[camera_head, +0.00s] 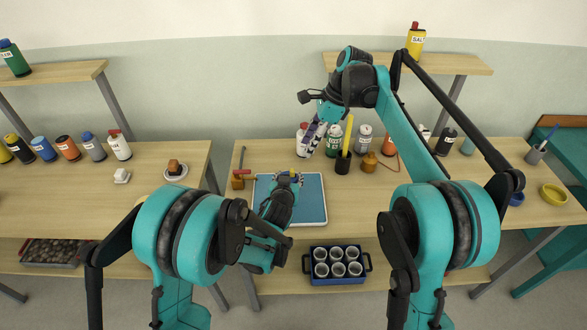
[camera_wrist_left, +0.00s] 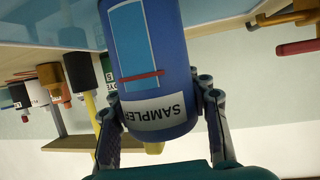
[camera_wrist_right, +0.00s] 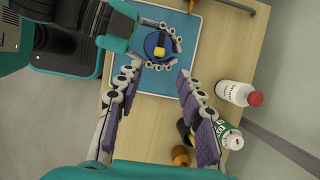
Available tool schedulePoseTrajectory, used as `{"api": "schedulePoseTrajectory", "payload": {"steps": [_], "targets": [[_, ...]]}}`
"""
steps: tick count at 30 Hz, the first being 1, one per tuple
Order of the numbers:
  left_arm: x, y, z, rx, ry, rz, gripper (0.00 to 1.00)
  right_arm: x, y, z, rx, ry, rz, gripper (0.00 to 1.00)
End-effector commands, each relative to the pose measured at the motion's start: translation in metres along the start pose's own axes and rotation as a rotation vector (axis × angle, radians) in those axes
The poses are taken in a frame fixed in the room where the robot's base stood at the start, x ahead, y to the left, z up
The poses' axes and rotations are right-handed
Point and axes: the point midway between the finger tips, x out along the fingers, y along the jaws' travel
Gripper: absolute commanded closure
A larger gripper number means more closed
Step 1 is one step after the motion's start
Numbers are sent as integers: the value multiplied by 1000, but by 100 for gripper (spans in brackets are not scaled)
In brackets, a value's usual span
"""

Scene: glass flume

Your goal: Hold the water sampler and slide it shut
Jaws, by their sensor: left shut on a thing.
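The water sampler (camera_wrist_left: 160,85) is a blue cylinder with a light blue window, a red line and a white SAMPLER label. My left gripper (camera_wrist_left: 160,115) is shut around it, one finger on each side. In the head view my left gripper (camera_head: 290,177) is over the blue mat, and the sampler is mostly hidden. The right wrist view looks down on the sampler's round blue end (camera_wrist_right: 153,45) with a yellow knob, between the left fingers. My right gripper (camera_wrist_right: 160,73) is open and empty, above and apart from the sampler; its fingers (camera_head: 311,140) also show in the head view.
The blue mat (camera_head: 312,205) lies on the wooden table. Bottles, a black cup (camera_head: 343,162) with a yellow stick and a brown object (camera_head: 370,162) stand behind it. A blue crate of cups (camera_head: 338,278) sits below the front edge.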

Motion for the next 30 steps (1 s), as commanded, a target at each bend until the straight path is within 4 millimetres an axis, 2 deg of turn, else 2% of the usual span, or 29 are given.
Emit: {"api": "schedulePoseTrajectory", "payload": {"steps": [9,15,21,28,29,30], "targets": [[0,0,0,0,-1,-1,94,65,0,0,-3,1,0,62],[0,0,0,0,-1,-1,95,95,0,0,-3,1,0,62],[0,0,0,0,-1,-1,95,106,0,0,-2,1,0,62],[0,0,0,0,-1,-1,95,106,0,0,-2,1,0,62],[0,0,0,0,-1,-1,95,106,0,0,-2,1,0,67],[0,0,0,0,-1,0,95,106,0,0,-2,1,0,78]]}}
